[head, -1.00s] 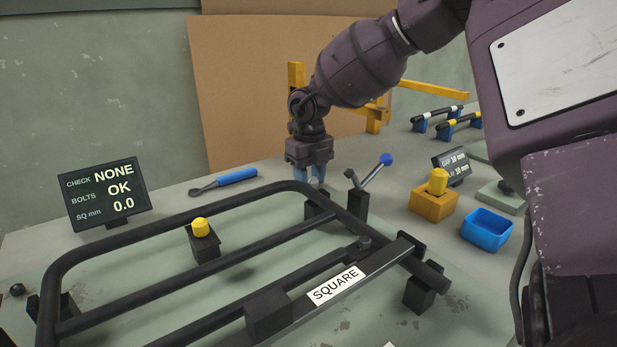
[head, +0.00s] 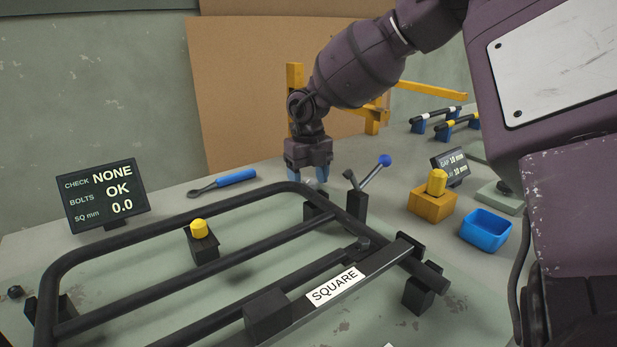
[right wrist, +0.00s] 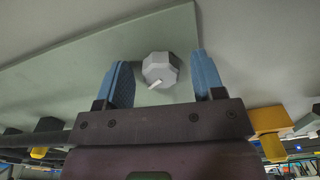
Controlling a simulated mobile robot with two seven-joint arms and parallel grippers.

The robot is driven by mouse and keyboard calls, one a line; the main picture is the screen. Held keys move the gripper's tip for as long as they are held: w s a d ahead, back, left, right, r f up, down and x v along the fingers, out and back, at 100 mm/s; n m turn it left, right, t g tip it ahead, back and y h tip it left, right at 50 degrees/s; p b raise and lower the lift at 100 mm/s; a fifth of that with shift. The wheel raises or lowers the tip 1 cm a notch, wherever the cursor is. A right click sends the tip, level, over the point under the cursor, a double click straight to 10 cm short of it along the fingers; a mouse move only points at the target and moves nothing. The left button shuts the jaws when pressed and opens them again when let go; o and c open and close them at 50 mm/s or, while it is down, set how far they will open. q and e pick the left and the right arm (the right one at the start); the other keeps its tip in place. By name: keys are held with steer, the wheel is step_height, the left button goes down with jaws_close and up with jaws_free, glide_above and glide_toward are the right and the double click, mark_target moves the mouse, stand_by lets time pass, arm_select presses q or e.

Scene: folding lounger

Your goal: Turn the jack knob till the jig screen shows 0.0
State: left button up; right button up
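The jig screen (head: 103,195) stands at the left in the head view and reads CHECK NONE, BOLTS OK, SQ mm 0.0. The jack knob (right wrist: 160,69) is a grey faceted knob with a white mark, seen in the right wrist view. My right gripper (right wrist: 158,80) points at it with its blue fingers apart, one on each side, with gaps to the knob. In the head view the right gripper (head: 308,174) is behind the far rail of the black frame (head: 170,222), and the knob is mostly hidden there. My left gripper is not in view.
A lever with a blue ball (head: 384,160) stands just right of the gripper. A yellow knob (head: 199,228) sits inside the frame. A yellow block (head: 432,205) and blue bin (head: 485,230) are at the right.

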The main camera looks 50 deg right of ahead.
mark_target(308, 179)
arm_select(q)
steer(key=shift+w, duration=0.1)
arm_select(e)
steer(key=shift+r, duration=0.3)
step_height(308, 179, up, 4)
steer(key=shift+r+p, duration=0.1)
steer(key=shift+p, duration=0.45)
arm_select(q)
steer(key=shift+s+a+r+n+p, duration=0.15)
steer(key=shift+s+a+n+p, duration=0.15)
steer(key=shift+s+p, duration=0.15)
arm_select(e)
step_height(308, 179, up, 6)
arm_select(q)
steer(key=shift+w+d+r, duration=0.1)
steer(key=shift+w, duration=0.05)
